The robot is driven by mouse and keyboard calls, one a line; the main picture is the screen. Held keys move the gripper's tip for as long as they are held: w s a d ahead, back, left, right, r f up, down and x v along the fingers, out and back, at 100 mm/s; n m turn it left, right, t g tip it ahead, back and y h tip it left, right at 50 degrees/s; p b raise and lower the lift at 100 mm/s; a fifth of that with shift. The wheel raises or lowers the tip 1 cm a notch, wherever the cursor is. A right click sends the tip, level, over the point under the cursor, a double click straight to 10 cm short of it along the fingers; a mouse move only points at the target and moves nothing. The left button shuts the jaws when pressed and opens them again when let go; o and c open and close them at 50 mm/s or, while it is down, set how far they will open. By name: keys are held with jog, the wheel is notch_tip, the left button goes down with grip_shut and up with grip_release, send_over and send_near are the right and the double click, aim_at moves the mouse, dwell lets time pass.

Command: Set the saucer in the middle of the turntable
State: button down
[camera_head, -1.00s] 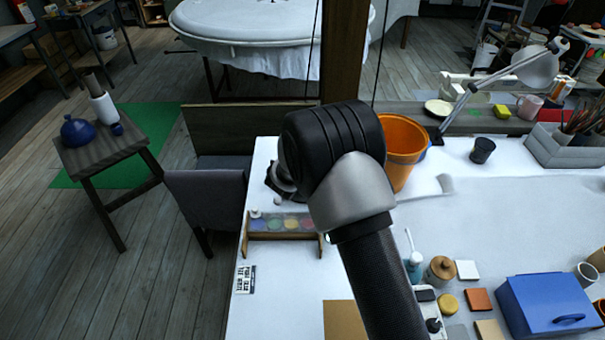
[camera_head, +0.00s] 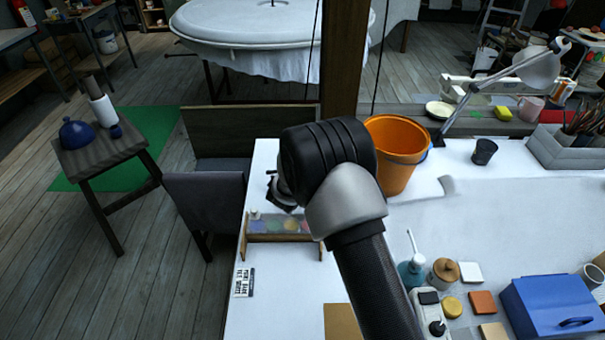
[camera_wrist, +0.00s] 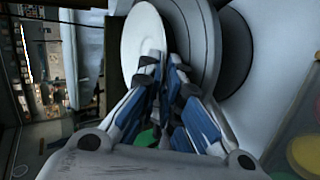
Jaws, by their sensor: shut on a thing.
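My gripper (camera_wrist: 167,72) is shut on the rim of a white saucer (camera_wrist: 142,35) in the wrist view. The saucer is a pale round disc that overlaps the grey round turntable (camera_wrist: 205,35) behind it, off to the left of the turntable's middle in this picture. A darker round part (camera_wrist: 238,55) shows beyond the turntable. I cannot tell whether the saucer touches the turntable. In the head view my arm hides the saucer and the turntable; only a dark bit of my gripper's end shows left of the arm.
A wooden rack of coloured paint pots (camera_head: 280,228) stands close in front. An orange bucket (camera_head: 398,155) is just right of my arm. The white tabletop is clear at centre right.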

jog(key=c, duration=2.1)
grip_release()
jog(key=shift+o, duration=0.2)
jog(key=shift+r+p, duration=0.1)
jog(key=shift+p, duration=0.2)
